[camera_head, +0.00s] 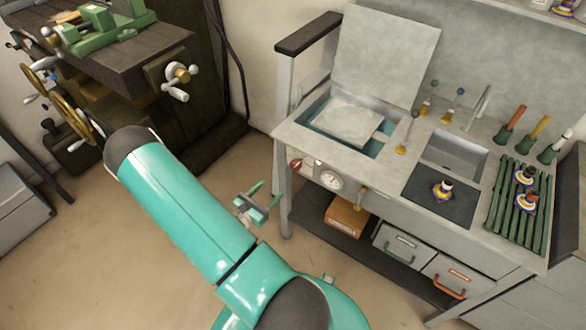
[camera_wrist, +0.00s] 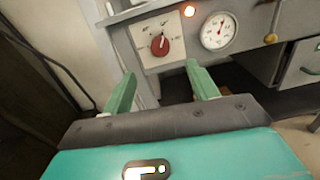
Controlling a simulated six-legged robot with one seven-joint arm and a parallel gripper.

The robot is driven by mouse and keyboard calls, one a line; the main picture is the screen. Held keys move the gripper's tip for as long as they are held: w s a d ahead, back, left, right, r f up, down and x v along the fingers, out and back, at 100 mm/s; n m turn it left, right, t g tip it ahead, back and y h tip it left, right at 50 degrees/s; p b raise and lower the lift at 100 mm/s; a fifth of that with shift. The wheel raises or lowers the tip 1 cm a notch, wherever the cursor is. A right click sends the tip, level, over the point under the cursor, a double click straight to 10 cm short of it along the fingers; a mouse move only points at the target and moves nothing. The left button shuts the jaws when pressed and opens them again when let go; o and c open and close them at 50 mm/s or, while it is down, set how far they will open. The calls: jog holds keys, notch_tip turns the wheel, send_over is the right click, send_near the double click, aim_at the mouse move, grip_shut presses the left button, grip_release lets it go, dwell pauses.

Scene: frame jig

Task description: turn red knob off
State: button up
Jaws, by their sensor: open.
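The red knob (camera_wrist: 160,44) sits on a pale dial plate on the front panel of the grey workbench, with markings around it. It is also a small red shape in the head view (camera_head: 296,165). A lit orange-red lamp (camera_wrist: 190,10) is up and right of it. My gripper (camera_wrist: 162,85) is open and empty, its two green fingers apart below the knob in the wrist view and not touching it. In the head view my gripper (camera_head: 258,201) is left of the bench front. The exact angle of the knob's pointer is hard to read.
A round gauge (camera_wrist: 219,31) is right of the knob, with a brass handle (camera_wrist: 271,38) beyond it. The bench leg (camera_head: 286,205) stands close to my gripper. Drawers (camera_head: 401,246) and a cardboard box (camera_head: 346,217) are below. Open floor lies left of the bench.

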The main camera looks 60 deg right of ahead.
aim_at(294, 168)
jog(key=shift+n+t, duration=0.3)
jog(key=shift+n, duration=0.2)
jog(key=d, duration=0.4)
jog(key=s+d+f, duration=0.1)
jog(key=d, duration=0.4)
jog(key=s+d, duration=0.1)
jog(key=d, duration=0.4)
jog(key=shift+s+f, duration=0.2)
jog(key=shift+s, duration=0.05)
jog(key=c, duration=1)
